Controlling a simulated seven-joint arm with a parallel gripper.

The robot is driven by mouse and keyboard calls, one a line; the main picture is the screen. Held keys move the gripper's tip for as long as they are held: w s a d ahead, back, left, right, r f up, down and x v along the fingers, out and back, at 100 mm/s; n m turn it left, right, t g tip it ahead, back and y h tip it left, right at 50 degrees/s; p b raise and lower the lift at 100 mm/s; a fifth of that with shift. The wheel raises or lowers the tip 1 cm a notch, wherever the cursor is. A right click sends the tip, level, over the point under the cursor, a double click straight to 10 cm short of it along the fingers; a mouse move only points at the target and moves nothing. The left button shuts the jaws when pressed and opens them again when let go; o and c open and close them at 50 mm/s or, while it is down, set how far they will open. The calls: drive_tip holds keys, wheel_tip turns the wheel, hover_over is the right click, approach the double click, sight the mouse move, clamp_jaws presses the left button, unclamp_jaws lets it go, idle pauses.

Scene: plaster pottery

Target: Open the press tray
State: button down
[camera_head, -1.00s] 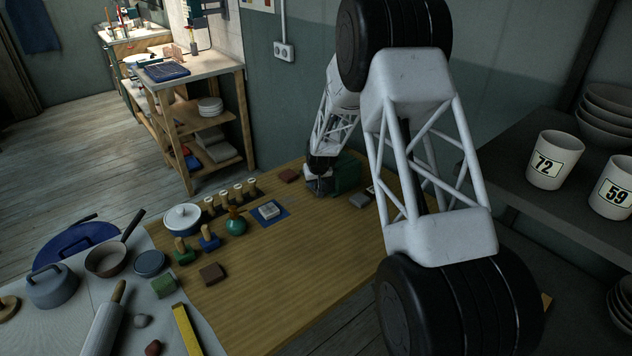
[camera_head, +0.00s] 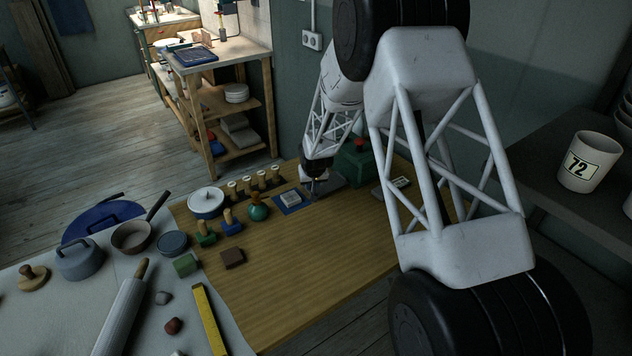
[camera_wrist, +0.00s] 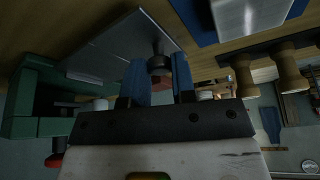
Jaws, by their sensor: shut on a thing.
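The green press (camera_head: 352,168) stands at the back of the wooden table, partly behind my arm; it also shows at the left of the wrist view (camera_wrist: 42,105). Its flat grey tray (camera_wrist: 112,48) sticks well out of the press in the wrist view, and a strip of the tray (camera_head: 334,187) shows in the head view. My gripper (camera_wrist: 158,80) has its two blue fingers shut on the dark round knob (camera_wrist: 158,62) at the tray's outer edge. In the head view my gripper (camera_head: 315,190) is small and dark, close to the blue mat.
A blue mat (camera_head: 282,209) with a pale block lies just beyond the tray's outer end. A green round-bodied tool (camera_head: 258,207) and several wooden-handled stamps (camera_head: 262,181) stand left of it. The front of the wooden table (camera_head: 320,265) is clear.

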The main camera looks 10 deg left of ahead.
drive_tip(key=c, duration=0.9)
unclamp_jaws()
drive_tip(key=shift+c, duration=0.2)
drive_tip(key=shift+r, duration=0.2)
drive_tip(key=v, duration=0.7)
drive_tip(key=shift+s, duration=0.2)
drive_tip(key=shift+d+r, duration=0.1)
drive_tip(key=shift+r, duration=0.1)
